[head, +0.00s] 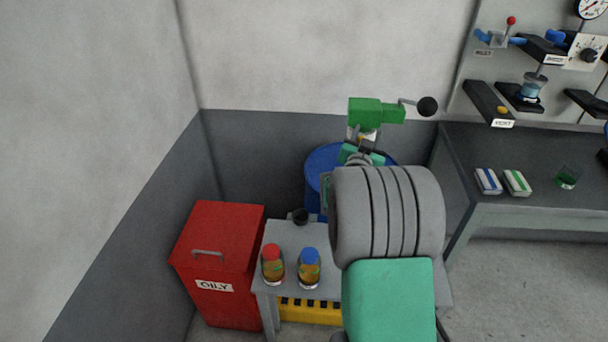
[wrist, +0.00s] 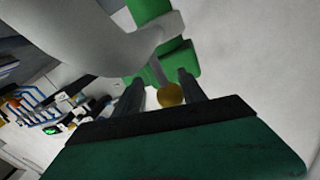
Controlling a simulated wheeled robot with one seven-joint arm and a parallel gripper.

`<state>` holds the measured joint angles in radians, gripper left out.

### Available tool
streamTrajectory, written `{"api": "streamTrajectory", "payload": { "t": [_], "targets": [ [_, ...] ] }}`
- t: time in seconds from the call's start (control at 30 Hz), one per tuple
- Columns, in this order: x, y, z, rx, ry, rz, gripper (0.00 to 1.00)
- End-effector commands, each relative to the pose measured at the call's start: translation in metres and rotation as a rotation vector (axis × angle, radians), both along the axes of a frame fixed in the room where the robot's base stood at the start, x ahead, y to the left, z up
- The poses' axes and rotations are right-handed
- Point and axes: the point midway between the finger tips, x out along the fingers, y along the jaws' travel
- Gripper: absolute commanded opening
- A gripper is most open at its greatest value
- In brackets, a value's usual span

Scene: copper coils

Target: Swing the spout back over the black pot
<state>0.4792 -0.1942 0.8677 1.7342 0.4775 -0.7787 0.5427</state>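The green pump head (head: 372,111) stands above the blue drum (head: 322,165) in the head view. My gripper (head: 362,150) is just below it, mostly behind my own arm. In the wrist view, my gripper (wrist: 162,90) is open, with a brass ball knob (wrist: 170,95) on a thin stem between or just beyond its fingers. The knob appears nearer the right finger, with a gap on the left. A pale grey curved pipe (wrist: 85,35), perhaps the spout, crosses the upper left of the wrist view. The black pot (head: 300,216) stands on the small grey table. The spout's outlet is hidden.
Two jars, red-lidded (head: 272,264) and blue-lidded (head: 309,267), stand on the small table (head: 290,236). A red bin (head: 219,262) is at its left. The pump's black-ball crank (head: 427,106) juts right. A dark workbench (head: 520,150) lies at right.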

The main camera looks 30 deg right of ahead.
Motion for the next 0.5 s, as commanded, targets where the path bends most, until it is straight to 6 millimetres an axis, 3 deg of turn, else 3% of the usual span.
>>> {"api": "streamTrajectory", "payload": {
  "t": [0.03,0.1,0.4,0.5],
  "targets": [
    [0.001,0.003,0.007,0.002,0.004,0.024,0.48],
    [-0.009,0.018,-0.003,0.000,0.000,0.025,0.48],
    [-0.052,0.063,0.002,0.009,0.008,0.023,0.48],
    [-0.045,0.080,0.005,0.093,0.102,0.038,0.48]
  ]
}}
